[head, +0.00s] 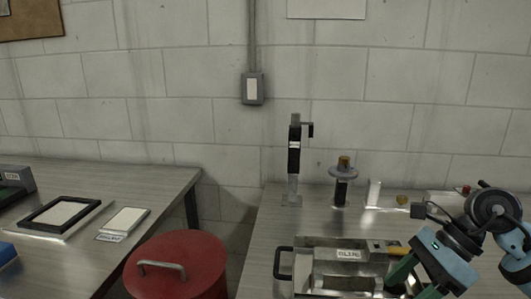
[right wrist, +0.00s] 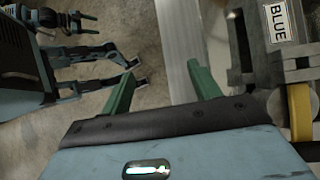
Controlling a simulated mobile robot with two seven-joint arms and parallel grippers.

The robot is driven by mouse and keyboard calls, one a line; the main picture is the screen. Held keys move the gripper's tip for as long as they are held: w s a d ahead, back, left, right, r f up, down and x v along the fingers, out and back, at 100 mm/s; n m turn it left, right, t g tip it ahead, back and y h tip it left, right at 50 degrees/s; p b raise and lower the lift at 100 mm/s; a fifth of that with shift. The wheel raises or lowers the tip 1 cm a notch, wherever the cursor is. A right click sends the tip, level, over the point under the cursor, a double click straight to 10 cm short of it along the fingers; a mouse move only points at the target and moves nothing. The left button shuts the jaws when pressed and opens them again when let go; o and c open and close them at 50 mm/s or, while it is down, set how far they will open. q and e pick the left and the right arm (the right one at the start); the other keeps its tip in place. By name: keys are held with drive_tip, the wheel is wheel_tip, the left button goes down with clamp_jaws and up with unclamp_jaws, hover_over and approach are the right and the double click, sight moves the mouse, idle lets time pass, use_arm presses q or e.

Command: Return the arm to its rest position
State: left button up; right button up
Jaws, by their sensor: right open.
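My right arm comes in at the lower right of the head view. My right gripper (head: 403,274) has green fingers and is at the right end of a metal box on the right table. In the right wrist view the two green fingers of this gripper (right wrist: 161,77) stand apart with nothing between them. The floor and a pale table edge show past them. My left gripper does not show in the head view.
The metal box (head: 311,265) has a black handle and a label; a BLUE label (right wrist: 280,22) shows in the wrist view. A clamp stand (head: 294,150) and a spool-like piece (head: 343,172) stand behind. A red lidded bin (head: 190,258) stands between the tables.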

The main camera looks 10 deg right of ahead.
drive_tip(key=s+a+f+m+t+y+p, duration=0.1)
drive_tip(key=s+a+m+t+y+p, duration=0.1)
drive_tip(key=a+m+t+y, duration=0.35)
drive_tip(key=s+a+f+m+t+y+p, duration=0.1)
drive_tip(key=s+a+f+m+t+y, duration=0.1)
drive_tip(key=a+m+y, duration=0.65)
drive_tip(key=s+d+f+m+t+h+p, duration=0.15)
drive_tip(key=f+m+t+h, duration=0.4)
drive_tip(key=m, duration=0.65)
drive_tip(key=s+d+f+m+t+h+p, duration=0.1)
drive_tip(key=s+d+f+m+t+h, duration=0.2)
drive_tip(key=f+m+h, duration=0.7)
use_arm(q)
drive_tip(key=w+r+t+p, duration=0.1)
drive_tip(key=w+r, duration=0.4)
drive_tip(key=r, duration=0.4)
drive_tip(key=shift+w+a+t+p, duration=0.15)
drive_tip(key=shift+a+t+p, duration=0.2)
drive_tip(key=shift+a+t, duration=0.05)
use_arm(e)
drive_tip(key=s+f+m+g+h, duration=0.2)
drive_tip(key=s+f+m, duration=0.4)
drive_tip(key=s, duration=0.3)
drive_tip(key=s+d+f+m+g+h, duration=0.1)
drive_tip(key=s+f+m+g, duration=0.4)
drive_tip(key=s, duration=0.5)
drive_tip(key=shift+s+f+m+h, duration=0.3)
drive_tip(key=shift+f+m+h, duration=0.2)
drive_tip(key=shift+m, duration=0.6)
drive_tip(key=shift+d, duration=0.1)
